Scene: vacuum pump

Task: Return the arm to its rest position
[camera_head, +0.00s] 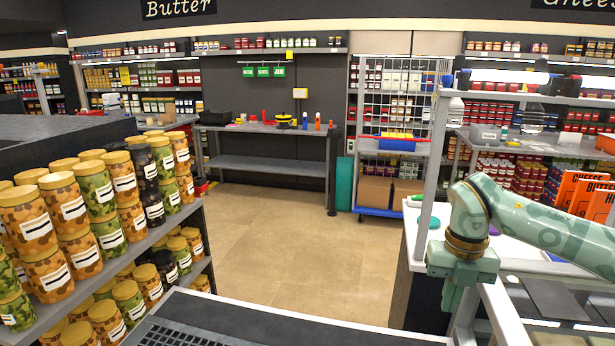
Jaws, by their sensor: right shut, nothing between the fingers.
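My right arm, pale green with bronze rings, comes in from the right edge. It bends down at its front end, where my right gripper (462,294) hangs, shut and empty. The gripper is in front of the white-topped counter on the right and near its metal frame. The fingertips are small and partly hard to make out against the frame. My left arm and left gripper are not in view.
A shelf (183,220) of patterned jars (70,205) stands at left. A dark counter (270,325) crosses the bottom. The tan floor (300,240) in the middle is clear. A workbench (265,129) and a cart (378,211) stand behind. Orange signs (580,190) stand at right.

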